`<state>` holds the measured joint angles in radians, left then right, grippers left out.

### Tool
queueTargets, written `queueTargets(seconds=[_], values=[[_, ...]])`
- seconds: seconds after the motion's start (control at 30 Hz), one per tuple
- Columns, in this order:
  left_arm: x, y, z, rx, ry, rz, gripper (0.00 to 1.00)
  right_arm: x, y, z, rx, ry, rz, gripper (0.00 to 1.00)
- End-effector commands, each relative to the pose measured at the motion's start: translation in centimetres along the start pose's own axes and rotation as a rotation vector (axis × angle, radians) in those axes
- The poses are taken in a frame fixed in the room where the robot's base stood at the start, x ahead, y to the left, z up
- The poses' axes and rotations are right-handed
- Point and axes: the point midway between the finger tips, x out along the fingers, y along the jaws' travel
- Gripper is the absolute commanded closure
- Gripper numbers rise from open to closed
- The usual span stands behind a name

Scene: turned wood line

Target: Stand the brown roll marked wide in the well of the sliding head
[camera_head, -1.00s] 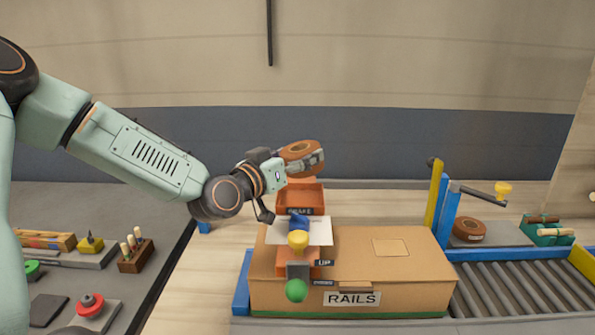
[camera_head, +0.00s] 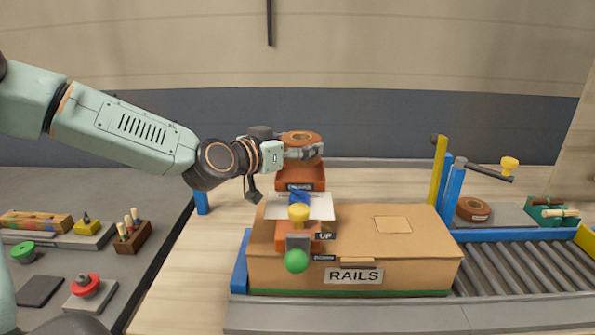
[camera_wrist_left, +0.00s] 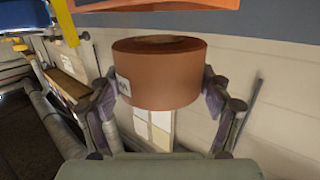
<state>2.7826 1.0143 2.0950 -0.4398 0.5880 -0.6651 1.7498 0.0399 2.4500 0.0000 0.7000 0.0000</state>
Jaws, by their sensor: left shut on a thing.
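My left gripper (camera_head: 303,151) is shut on a brown roll (camera_head: 300,137), one finger on each side. The roll is held with its axis about upright, just above the orange sliding head (camera_head: 302,180). In the left wrist view the roll (camera_wrist_left: 158,78) sits between both fingers, with a pale label at its left side; its wording is too small to read. An orange edge (camera_wrist_left: 180,5) shows at the top of that view. The inside of the well is hidden in the head view, and I cannot tell whether the roll touches the rim. My right gripper is not in view.
Another brown roll (camera_head: 473,208) lies at right behind the roller conveyor (camera_head: 525,270). Blue and yellow posts (camera_head: 440,185) stand nearby.

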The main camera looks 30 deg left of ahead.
Motion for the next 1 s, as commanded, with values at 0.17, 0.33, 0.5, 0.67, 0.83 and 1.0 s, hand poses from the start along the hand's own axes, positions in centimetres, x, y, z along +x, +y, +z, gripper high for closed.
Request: queueTargets(seconds=[0.17,0.33,0.5,0.67,0.83,1.0], values=[[0.2,0.0,1.2,0.0,0.001,-0.001,0.6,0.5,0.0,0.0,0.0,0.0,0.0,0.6],[0.6,0.0,3.6,0.001,-0.001,-0.001,0.6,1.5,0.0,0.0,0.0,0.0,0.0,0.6],[0.7,0.0,4.3,0.001,0.002,0.0,0.6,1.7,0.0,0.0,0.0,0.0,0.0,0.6],[0.6,0.0,4.2,0.0,0.003,-0.001,0.6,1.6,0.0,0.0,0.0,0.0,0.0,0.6],[0.7,0.0,4.6,0.0,0.002,-0.001,0.2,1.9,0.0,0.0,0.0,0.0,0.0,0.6],[0.7,0.0,4.5,0.0,0.002,-0.001,0.06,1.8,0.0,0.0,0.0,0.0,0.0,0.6]])
